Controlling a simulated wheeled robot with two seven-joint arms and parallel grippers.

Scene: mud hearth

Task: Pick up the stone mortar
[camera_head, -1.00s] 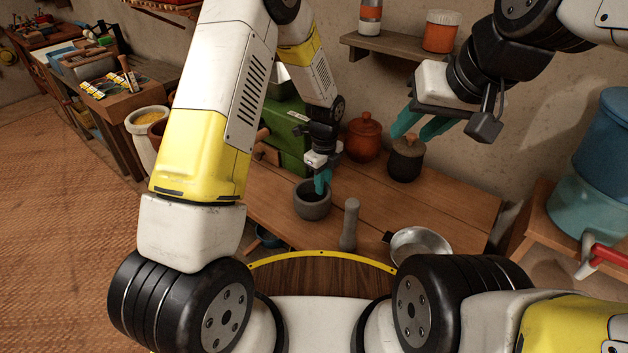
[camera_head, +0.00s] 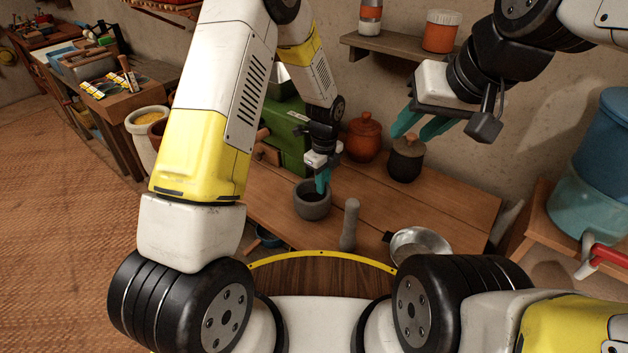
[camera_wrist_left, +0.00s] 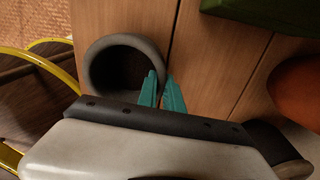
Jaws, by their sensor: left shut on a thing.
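The stone mortar (camera_head: 311,204) is a dark grey round bowl standing upright on the wooden table, its hollow facing up. My left gripper (camera_head: 322,183) points down at its right rim and is shut on that wall, one teal finger inside the hollow and one outside. In the left wrist view the mortar (camera_wrist_left: 106,62) shows its dark inside, with the teal fingers (camera_wrist_left: 162,92) at its right wall. Whether the mortar's base touches the table is hard to tell. My right gripper (camera_head: 421,125) is in the air at the upper right, its teal fingers apart, holding nothing.
A grey stone pestle (camera_head: 349,224) stands upright just right of the mortar. A metal pan (camera_head: 420,243) lies near the front edge. A dark lidded pot (camera_head: 406,158), a red-brown lidded jar (camera_head: 363,137) and a green box (camera_head: 287,138) stand behind.

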